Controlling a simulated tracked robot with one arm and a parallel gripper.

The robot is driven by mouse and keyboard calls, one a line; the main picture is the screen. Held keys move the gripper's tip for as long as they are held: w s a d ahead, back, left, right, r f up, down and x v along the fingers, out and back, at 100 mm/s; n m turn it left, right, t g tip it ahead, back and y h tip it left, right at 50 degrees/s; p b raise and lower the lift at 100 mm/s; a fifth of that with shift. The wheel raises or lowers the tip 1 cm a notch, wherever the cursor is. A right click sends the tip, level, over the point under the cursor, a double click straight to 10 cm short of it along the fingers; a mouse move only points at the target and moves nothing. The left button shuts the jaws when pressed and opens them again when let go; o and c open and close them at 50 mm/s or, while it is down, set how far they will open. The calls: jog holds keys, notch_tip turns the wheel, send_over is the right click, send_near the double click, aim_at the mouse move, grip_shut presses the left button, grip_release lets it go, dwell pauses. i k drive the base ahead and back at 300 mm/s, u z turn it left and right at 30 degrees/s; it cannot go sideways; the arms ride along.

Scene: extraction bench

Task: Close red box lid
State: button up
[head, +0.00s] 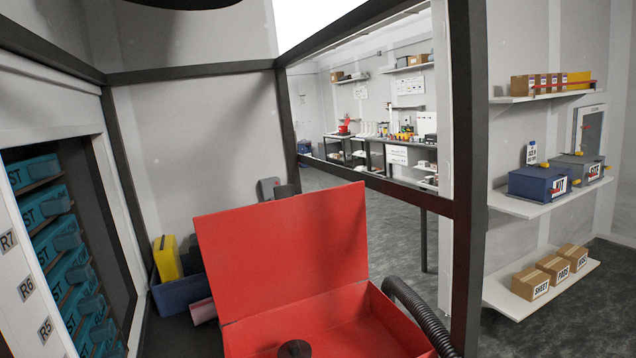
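The red box (345,328) is at the bottom centre, its near part cut off by the picture's edge. Its red lid (280,245) is open and stands up steeply at the back left of the box, leaning back a little. A dark round piece (295,349) shows at the bottom edge, in front of or inside the box; I cannot tell which or what it is. I cannot make out my gripper's fingers anywhere in the view.
A black ribbed hose (420,314) runs close along the box's right side. A blue bin (182,293) with a yellow item (167,258) stands left of the lid. Dark frame posts (466,180) stand to the right. A rack of teal boxes (62,240) is at left.

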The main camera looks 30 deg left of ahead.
aim_at(264, 257)
jog(key=z, duration=0.15)
jog(key=i, duration=1)
jog(key=u, duration=0.35)
